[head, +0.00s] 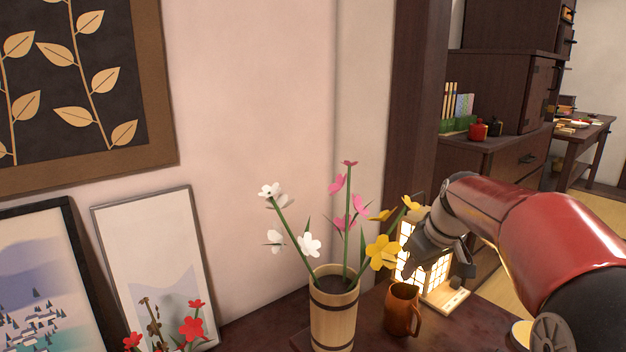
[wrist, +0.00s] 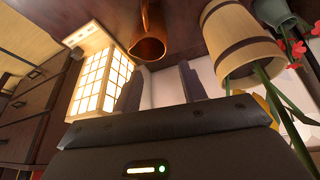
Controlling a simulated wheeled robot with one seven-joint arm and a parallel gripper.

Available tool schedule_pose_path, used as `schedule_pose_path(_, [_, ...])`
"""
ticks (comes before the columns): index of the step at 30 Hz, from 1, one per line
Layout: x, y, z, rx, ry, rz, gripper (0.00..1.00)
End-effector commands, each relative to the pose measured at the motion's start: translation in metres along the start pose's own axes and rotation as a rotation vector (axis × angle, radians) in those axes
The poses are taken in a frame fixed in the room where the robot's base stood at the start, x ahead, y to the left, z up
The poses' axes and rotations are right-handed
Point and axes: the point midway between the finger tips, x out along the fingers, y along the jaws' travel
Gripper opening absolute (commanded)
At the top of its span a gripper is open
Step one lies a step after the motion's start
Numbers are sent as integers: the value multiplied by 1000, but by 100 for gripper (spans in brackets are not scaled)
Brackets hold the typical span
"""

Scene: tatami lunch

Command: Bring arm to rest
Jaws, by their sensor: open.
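My red arm (head: 555,240) reaches in from the right in the head view. My gripper (head: 436,258) points downward above the dark table, in front of the lit paper lantern (head: 439,275) and above the brown mug (head: 401,311). In the wrist view my gripper (wrist: 160,90) has its two dark fingers apart with nothing between them. That view is upside down, with the mug (wrist: 150,38) beyond the fingers and the lantern (wrist: 103,80) to their left.
A wooden bucket vase (head: 334,310) with white, pink and yellow flowers stands left of the mug, close to my gripper. Framed pictures (head: 156,255) lean on the wall at left. A dark cabinet (head: 500,165) stands behind at right. Open floor (head: 596,210) shows at far right.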

Motion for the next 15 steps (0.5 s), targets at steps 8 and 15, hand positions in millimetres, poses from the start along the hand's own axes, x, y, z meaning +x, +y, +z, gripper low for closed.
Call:
schedule_pose_path(8, [-64,-96,69,153,-12,122,42])
schedule_pose_path(15, [-87,-155,153,322,47,166,42])
